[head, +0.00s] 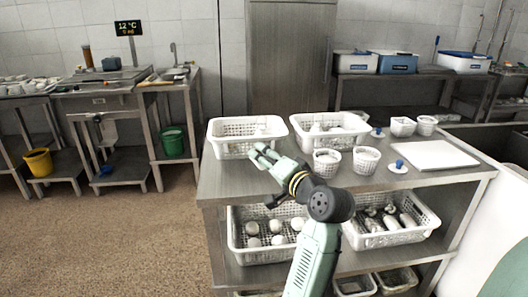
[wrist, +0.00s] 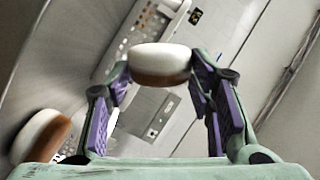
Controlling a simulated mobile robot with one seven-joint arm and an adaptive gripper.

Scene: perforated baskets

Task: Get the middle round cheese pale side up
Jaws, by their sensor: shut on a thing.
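My gripper (head: 264,154) is over the front left of the steel table, just in front of the left white basket. In the wrist view its two purple-padded fingers (wrist: 160,78) are shut on a round cheese (wrist: 160,60), one on each side. This cheese has a pale white face toward the picture's top and a brown face toward the bottom. A second white-and-brown round cheese (wrist: 40,138) shows at the lower left of the wrist view, apart from the fingers. I cannot tell which of the cheeses is the middle one. The held cheese is not clear in the head view.
Two perforated white baskets (head: 222,148) stand at the table's back. Small white tubs (head: 366,160), a white board (head: 432,156) and blue-knobbed lids (head: 398,167) are to the right. The table's front left corner is bare.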

